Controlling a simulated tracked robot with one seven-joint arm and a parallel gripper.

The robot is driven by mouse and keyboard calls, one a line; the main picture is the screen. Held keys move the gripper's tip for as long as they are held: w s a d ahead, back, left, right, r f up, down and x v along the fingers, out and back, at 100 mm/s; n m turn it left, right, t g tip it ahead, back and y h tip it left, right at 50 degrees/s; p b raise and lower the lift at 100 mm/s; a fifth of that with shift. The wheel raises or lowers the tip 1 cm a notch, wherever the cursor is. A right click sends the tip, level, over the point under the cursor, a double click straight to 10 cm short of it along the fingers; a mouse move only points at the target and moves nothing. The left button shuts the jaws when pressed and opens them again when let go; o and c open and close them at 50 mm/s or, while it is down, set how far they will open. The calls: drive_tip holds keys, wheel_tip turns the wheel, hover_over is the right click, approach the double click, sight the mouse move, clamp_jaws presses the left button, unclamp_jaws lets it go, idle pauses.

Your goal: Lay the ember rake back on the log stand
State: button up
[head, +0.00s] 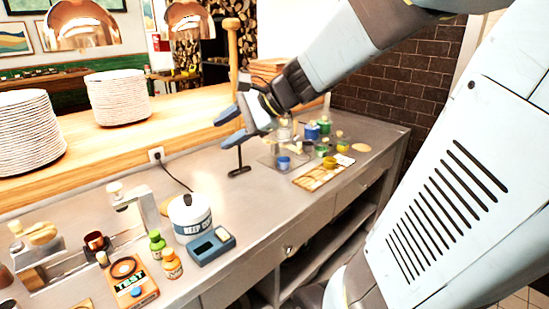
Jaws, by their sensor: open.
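My gripper (231,127) hangs above the steel counter, its two blue fingers apart and pointing left. A wooden pole with a rounded top (232,50) rises above the fingers, and a thin dark rod with a flat dark foot (239,171) shows below them. They line up and look like one upright tool, probably the ember rake. The foot appears at the counter top; contact is unclear. I cannot pick out the log stand with certainty.
The steel counter (250,205) holds a white lidded pot (190,218), a blue scale (211,247), small bottles (172,264) and an orange device (130,283). Paint pots and a wooden tray (323,174) stand right. Plate stacks (118,98) sit on the wooden ledge.

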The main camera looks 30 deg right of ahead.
drive_tip(key=s+d+f+n+h, duration=0.1)
drive_tip(key=s+d+n+h, duration=0.1)
drive_tip(key=s+n+h, duration=0.2)
drive_tip(key=s+d+f+n+g+h, duration=0.1)
drive_tip(key=s+n+h, duration=0.3)
drive_tip(key=s+n, duration=0.4)
drive_tip(key=shift+s+d+f+n, duration=0.35)
drive_tip(key=shift+d+n, duration=0.25)
drive_tip(key=shift+n, duration=0.3)
drive_tip(key=shift+s+d+r+h, duration=0.1)
drive_tip(key=shift+d+h, duration=0.25)
drive_tip(key=shift+h, duration=0.05)
drive_tip(key=shift+c, duration=0.7)
drive_tip(key=shift+d+n, duration=0.1)
drive_tip(key=shift+n, duration=0.2)
